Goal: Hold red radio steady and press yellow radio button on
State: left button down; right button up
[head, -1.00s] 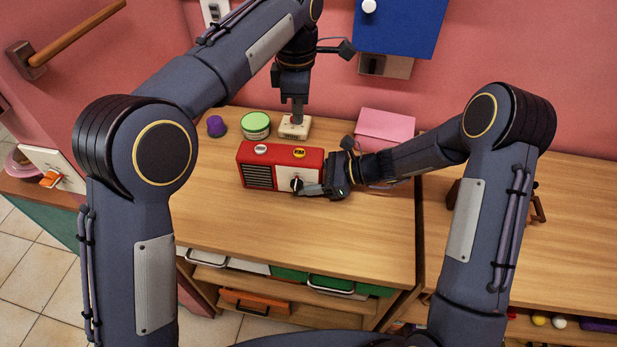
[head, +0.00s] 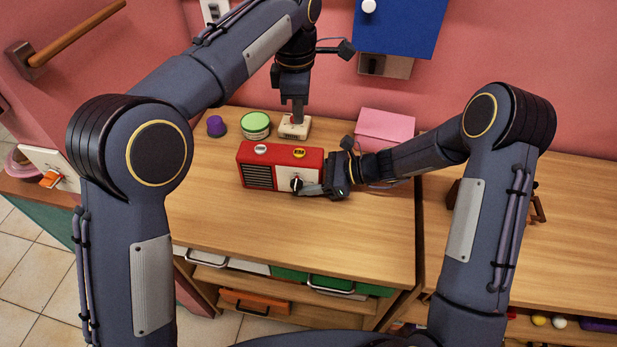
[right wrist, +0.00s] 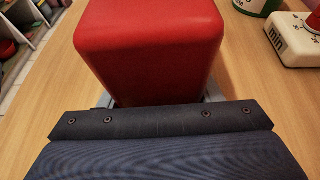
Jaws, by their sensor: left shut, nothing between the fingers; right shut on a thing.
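The red radio (head: 262,155) stands on the wooden counter, with a dark speaker grille and a white panel on its front. The yellow button (head: 299,153) is on its top right, and a white button (head: 261,149) on its top left. My right gripper (head: 312,189) is shut on the radio's right end. In the right wrist view the radio (right wrist: 150,35) fills the middle, and the fingers are mostly hidden. My left gripper (head: 297,118) is shut and empty, pointing down behind the radio, above the white timer and apart from the yellow button.
A white timer (head: 288,132) stands behind the radio. A green-lidded tin (head: 255,124) and a purple cup (head: 215,126) are to its left. A pink box (head: 385,127) stands behind my right forearm. The counter (head: 290,230) in front is clear.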

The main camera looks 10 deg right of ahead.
aim_at(296, 155)
pick_arm(q)
jog(key=shift+s+a+f+n+t+h, duration=0.15)
jog(key=shift+f+n+t+h, duration=0.3)
jog(key=shift+f+t+h, duration=0.75)
jog(key=shift+s+a+f+n+t+h, duration=0.2)
jog(key=shift+f+n+t+h, duration=0.2)
jog(key=shift+f+t+h, duration=0.8)
jog(key=shift+s+a+f+n+t+h, duration=0.15)
jog(key=shift+f+n+t+h, duration=0.6)
jog(key=shift+f, duration=0.85)
jog(key=shift+m, duration=0.3)
